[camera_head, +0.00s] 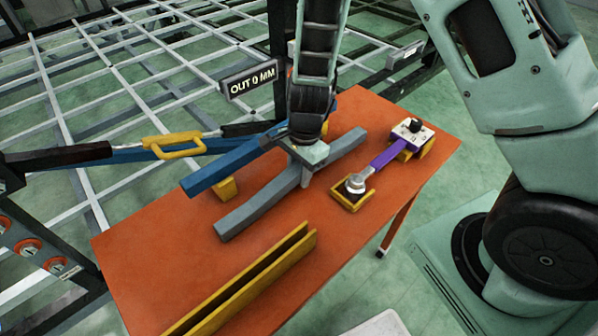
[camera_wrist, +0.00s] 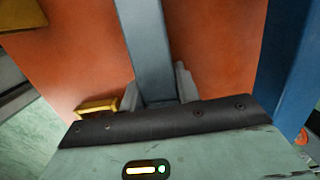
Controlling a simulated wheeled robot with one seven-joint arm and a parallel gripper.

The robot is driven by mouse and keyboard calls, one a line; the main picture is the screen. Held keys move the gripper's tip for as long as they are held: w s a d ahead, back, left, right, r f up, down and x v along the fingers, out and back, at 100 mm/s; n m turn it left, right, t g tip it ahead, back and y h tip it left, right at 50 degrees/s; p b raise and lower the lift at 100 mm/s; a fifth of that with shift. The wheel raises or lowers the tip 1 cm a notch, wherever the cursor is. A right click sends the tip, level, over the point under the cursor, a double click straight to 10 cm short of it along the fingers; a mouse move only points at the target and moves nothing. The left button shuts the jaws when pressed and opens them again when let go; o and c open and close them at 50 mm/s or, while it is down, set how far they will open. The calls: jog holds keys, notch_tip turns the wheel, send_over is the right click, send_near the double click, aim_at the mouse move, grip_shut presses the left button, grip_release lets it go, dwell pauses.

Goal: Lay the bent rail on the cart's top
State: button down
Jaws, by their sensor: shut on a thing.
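The bent rail (camera_head: 262,205) is a long grey bar with a slight bend. It lies diagonally over the orange top of the cart (camera_head: 150,262). My gripper (camera_head: 306,172) comes down on it from above and is shut around its middle. In the wrist view the rail (camera_wrist: 147,45) runs between the two fingers, away from the palm, with the orange cart top (camera_wrist: 85,50) behind it. I cannot tell whether the rail touches the top or hangs slightly above it.
A blue bar (camera_head: 220,172) lies beside the rail on its left, near a yellow block (camera_head: 225,190). A yellow channel (camera_head: 250,285) lies along the front edge. A purple-handled tool (camera_head: 385,156) rests right, in yellow holders. A grey lattice frame (camera_head: 95,90) stands behind.

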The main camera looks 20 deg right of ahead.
jog(key=c, duration=1)
grip_release()
jog(key=r, duration=0.3)
jog(key=r+p, duration=0.1)
jog(key=r, duration=0.3)
jog(key=d+r, duration=0.1)
jog(key=r, duration=0.3)
jog(key=shift+w+d+r+p, duration=0.1)
jog(key=shift+w+r+p, duration=0.15)
jog(key=shift+p, duration=0.15)
jog(key=shift+s+r, duration=0.1)
jog(key=shift+r, duration=0.15)
jog(key=s+a+r+n, duration=0.2)
jog(key=s+r+n, duration=0.1)
jog(key=s+n, duration=0.3)
jog(key=s+a+r+n, duration=0.3)
jog(key=s+n, duration=0.4)
jog(key=n, duration=0.1)
jog(key=s+a+r+n, duration=0.2)
jog(key=s+r+n, duration=0.2)
jog(key=s+n, duration=0.3)
jog(key=shift+s+a+r+n+h, duration=0.1)
jog(key=shift+s+a+n+h, duration=0.1)
jog(key=shift+n+h, duration=0.3)
